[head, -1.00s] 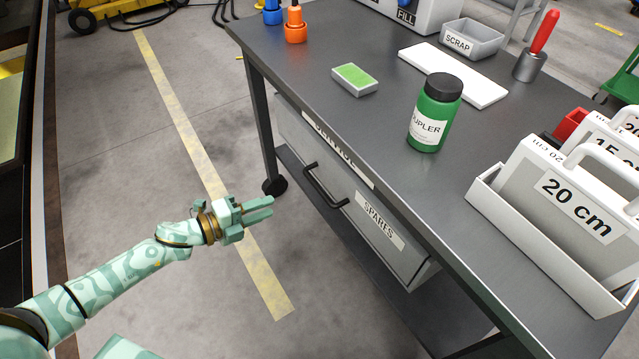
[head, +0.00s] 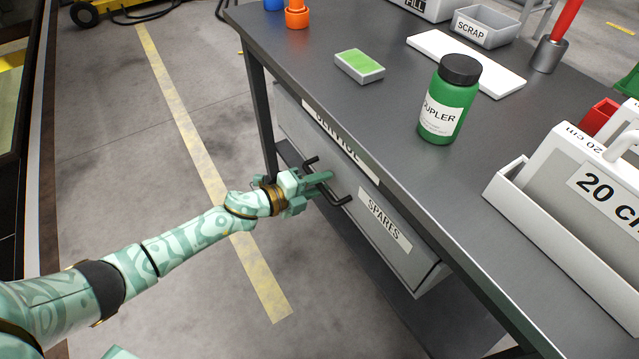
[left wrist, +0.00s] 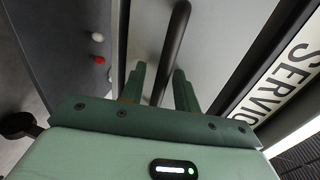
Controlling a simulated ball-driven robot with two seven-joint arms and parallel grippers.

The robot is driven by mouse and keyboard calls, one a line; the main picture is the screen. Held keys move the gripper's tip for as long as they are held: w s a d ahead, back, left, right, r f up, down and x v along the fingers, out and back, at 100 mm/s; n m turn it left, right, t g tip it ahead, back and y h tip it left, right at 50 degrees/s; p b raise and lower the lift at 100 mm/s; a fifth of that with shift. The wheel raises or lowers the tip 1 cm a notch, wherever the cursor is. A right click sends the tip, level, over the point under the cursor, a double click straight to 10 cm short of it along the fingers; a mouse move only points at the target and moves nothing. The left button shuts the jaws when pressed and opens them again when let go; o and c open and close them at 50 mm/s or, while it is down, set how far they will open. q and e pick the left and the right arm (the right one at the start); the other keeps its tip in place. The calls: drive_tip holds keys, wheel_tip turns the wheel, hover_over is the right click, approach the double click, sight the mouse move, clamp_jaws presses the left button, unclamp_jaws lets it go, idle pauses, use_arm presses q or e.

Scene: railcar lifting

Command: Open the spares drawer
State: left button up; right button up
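The spares drawer (head: 385,225) is a grey front with a SPARES label under the bench top, and it looks shut. Its black bar handle (head: 341,199) stands out from the front. My left gripper (head: 326,184) is at the handle, with its green fingers reaching over the bar's middle. In the left wrist view the two fingers (left wrist: 160,82) are apart, and the handle bar (left wrist: 172,45) runs through the gap between them. Whether a finger touches the bar, I cannot tell. My right gripper is in neither view.
The bench top (head: 390,130) carries a green COUPLER bottle (head: 448,100), a green-topped block (head: 359,66), a white slab (head: 470,65), a SCRAP bin (head: 486,28) and a 20 cm case (head: 590,180). A SERVICE strip (head: 340,143) runs above the drawer.

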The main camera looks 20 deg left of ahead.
use_arm(q)
clamp_jaws()
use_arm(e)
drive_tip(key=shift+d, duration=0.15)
use_arm(q)
drive_tip(key=shift+s, duration=0.1)
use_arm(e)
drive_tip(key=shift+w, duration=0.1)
